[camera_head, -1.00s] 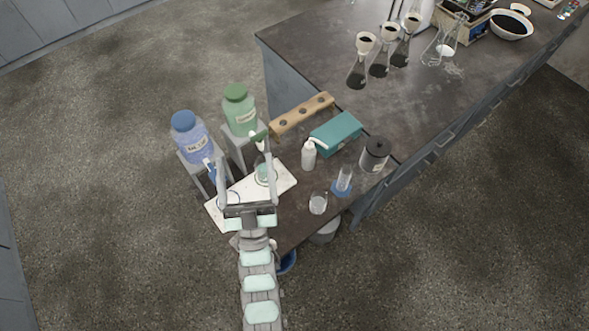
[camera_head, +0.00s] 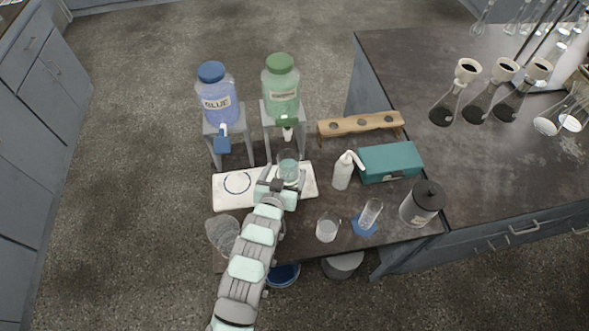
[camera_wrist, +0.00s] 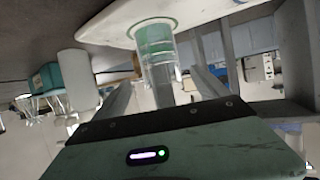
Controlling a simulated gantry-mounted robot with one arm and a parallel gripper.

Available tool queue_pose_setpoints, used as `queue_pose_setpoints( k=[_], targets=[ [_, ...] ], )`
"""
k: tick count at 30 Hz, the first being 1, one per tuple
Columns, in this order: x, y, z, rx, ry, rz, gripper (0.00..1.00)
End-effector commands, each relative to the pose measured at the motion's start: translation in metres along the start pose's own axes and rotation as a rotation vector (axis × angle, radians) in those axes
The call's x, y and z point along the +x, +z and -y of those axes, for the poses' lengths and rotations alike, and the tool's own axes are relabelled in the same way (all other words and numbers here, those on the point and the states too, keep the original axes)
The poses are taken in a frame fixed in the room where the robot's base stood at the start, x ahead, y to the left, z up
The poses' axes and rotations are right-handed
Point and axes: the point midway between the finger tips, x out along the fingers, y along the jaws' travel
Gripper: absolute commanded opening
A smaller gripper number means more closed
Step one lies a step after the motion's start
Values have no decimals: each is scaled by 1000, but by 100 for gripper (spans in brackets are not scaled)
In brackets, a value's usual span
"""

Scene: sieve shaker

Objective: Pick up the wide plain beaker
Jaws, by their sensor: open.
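A clear glass beaker (camera_head: 288,165) with green liquid stands upright on the right part of the white board (camera_head: 221,198), below the green dispenser's tap. My gripper (camera_head: 281,181) is open at this beaker, with a finger on either side. The wrist view looks inverted; there the beaker (camera_wrist: 157,58) stands between the open fingers (camera_wrist: 160,86), with a gap visible on each side. A second, clear beaker (camera_head: 327,230) stands on the bench front, right of my arm. Which one is the wide plain beaker, I cannot tell for sure.
The green dispenser (camera_head: 283,90) and blue dispenser (camera_head: 218,95) stand on grey stands behind the board. A white wash bottle (camera_head: 343,171) and teal box (camera_head: 391,162) are right of the gripper. A measuring cylinder (camera_head: 371,212) and dark-lidded canister (camera_head: 422,204) stand front right.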

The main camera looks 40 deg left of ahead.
Motion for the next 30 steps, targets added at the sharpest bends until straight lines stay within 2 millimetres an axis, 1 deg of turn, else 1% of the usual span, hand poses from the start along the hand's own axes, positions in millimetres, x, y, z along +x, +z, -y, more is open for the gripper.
queue_pose_setpoints(
  k=[1, 3, 6, 14, 18, 22, 25, 30],
  targets=[
    [9, -1, -1, -1, 1, -1, 84],
    [20, 0, 0, -1, 0, 1, 84],
    [32, 0, 0, 0, 0, 1, 84],
    [48, -2, 0, -1, 1, -4, 84],
    [66, 1, 2, 0, 0, 1, 84],
    [82, -1, 2, -1, 1, -2, 84],
    [88, 0, 3, -1, 0, -1, 84],
    [89, 0, 3, 0, 0, -2, 84]
  ],
)
